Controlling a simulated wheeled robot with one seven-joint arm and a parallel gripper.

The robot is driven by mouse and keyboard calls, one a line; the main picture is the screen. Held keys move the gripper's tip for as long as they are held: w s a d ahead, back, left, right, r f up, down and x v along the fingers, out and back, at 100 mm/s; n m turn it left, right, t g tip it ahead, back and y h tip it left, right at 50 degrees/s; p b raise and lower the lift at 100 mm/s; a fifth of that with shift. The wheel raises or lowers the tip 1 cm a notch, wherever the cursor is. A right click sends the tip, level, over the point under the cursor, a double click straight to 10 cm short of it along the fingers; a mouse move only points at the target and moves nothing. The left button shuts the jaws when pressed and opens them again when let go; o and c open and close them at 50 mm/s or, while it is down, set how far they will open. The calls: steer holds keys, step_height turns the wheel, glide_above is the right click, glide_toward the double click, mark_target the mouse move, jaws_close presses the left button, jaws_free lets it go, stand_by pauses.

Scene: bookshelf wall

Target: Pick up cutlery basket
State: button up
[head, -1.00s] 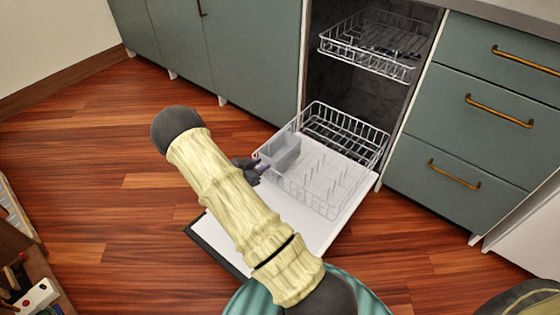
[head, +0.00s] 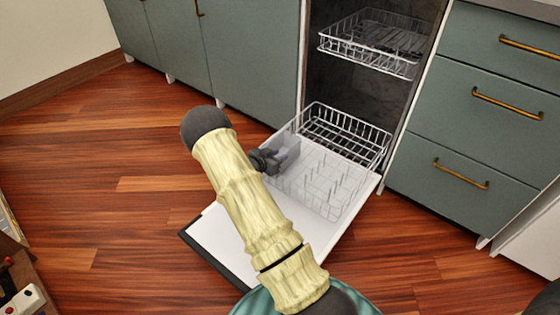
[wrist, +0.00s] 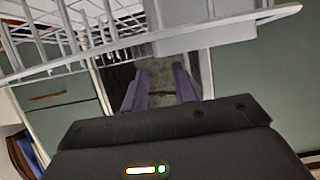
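The cutlery basket (head: 291,147) is a grey box at the left side of the pulled-out lower dishwasher rack (head: 364,176). My gripper (head: 279,158) is beside the basket in the head view and covers part of it. In the wrist view the gripper's two purple fingers (wrist: 158,90) stand apart with a gap between them. A pale grey block, which looks like the basket (wrist: 205,28), is at the top of that view, beyond the fingertips. Whether a finger touches the basket cannot be told.
The dishwasher door (head: 222,238) lies open below the rack. An upper rack (head: 372,62) juts out above. Green cabinets (head: 250,65) stand left and drawers (head: 478,125) right. The wooden floor (head: 95,170) at left is clear.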

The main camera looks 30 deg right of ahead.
steer(key=shift+w+d+f, duration=0.2)
steer(key=shift+d, duration=0.25)
steer(key=shift+w, duration=0.1)
steer(key=shift+w+d+f+b, duration=0.1)
steer(key=shift+d+f+b, duration=0.2)
steer(key=shift+b, duration=0.25)
steer(key=b+x, duration=0.3)
steer(key=shift+w+d+f, duration=0.1)
steer(key=shift+d, duration=0.15)
steer(key=shift+w+d+b, duration=0.15)
steer(key=shift+d+b, duration=0.15)
steer(key=shift+d, duration=0.1)
jaws_close()
steer(key=shift+a, duration=0.1)
